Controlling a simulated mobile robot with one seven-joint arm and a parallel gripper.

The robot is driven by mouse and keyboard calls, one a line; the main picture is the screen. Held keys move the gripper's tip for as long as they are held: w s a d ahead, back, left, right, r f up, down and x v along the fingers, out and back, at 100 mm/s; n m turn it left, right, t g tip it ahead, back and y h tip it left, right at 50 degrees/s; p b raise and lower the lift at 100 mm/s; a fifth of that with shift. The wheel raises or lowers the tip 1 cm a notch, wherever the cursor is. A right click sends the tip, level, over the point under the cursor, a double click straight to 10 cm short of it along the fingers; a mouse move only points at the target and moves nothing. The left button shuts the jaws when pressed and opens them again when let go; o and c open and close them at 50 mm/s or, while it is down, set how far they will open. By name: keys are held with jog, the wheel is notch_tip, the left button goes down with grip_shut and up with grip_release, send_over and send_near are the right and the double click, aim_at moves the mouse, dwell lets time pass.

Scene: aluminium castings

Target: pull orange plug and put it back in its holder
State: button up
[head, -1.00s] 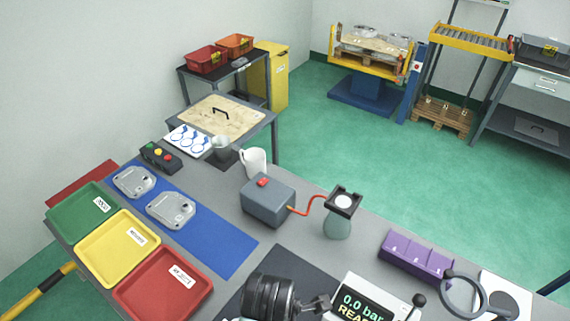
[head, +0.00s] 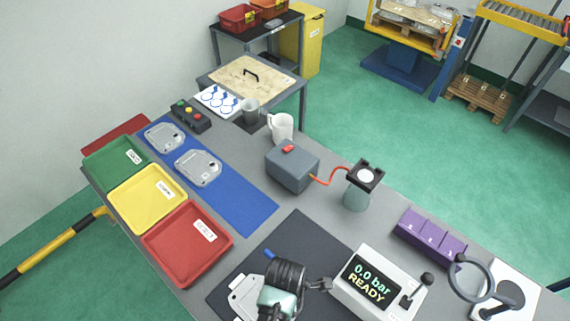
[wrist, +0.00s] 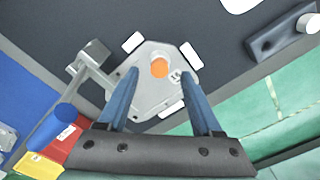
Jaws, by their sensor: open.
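The orange plug (wrist: 160,68) sits in a grey aluminium casting (wrist: 152,92) on the dark mat (wrist: 45,25). In the wrist view my gripper (wrist: 158,73) is open above the casting, its two blue fingers on either side of the plug and apart from it. In the head view the casting (head: 243,298) shows partly at the bottom, and my arm hides the plug and the fingers. A purple block with several labelled sections (head: 430,236) stands to the right; I cannot tell whether it is the plug's holder.
A clamp with a blue handle (wrist: 66,117) stands beside the casting. The tester reading "0.0 bar READY" (head: 372,283) is to the right. Red (head: 187,244), yellow (head: 147,199) and green trays (head: 115,164) are left. A grey box (head: 291,168) stands behind.

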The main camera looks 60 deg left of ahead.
jog(key=shift+f, duration=1.25)
grip_shut()
